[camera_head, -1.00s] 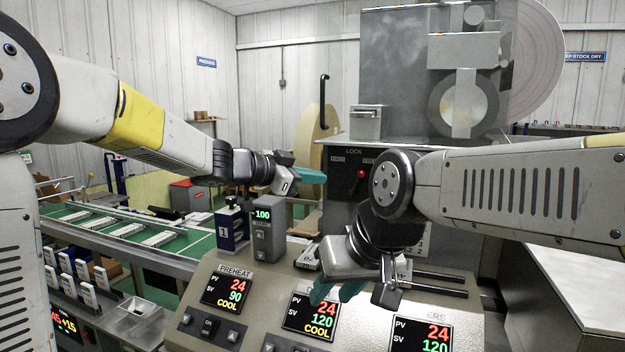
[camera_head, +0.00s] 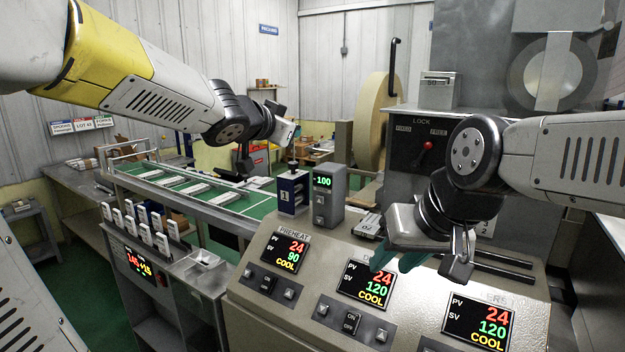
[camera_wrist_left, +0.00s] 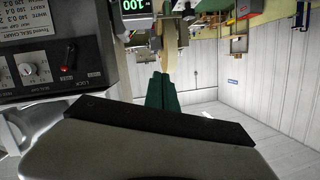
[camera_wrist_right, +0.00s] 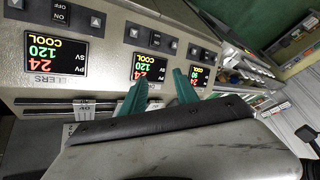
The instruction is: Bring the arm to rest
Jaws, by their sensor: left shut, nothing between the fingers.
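My left arm reaches in from the left in the head view. Its gripper (camera_head: 284,130) is raised above the far end of the green conveyor, left of the box showing 100; its fingers are not clear there. In the left wrist view its teal fingers (camera_wrist_left: 162,92) are together with nothing between them. My right gripper (camera_head: 398,260) points down just over the sloped control panel (camera_head: 245,292), by the middle display. In the right wrist view its teal fingers (camera_wrist_right: 158,90) stand apart, with nothing held between them.
The box showing 100 (camera_head: 323,190) and a blue unit marked 1 (camera_head: 292,193) stand behind the panel. A grey machine with a red-knobbed lock lever (camera_head: 427,147) is beside my right arm. Several white sticks lie on the green conveyor (camera_head: 262,208); more stand in a rack at left.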

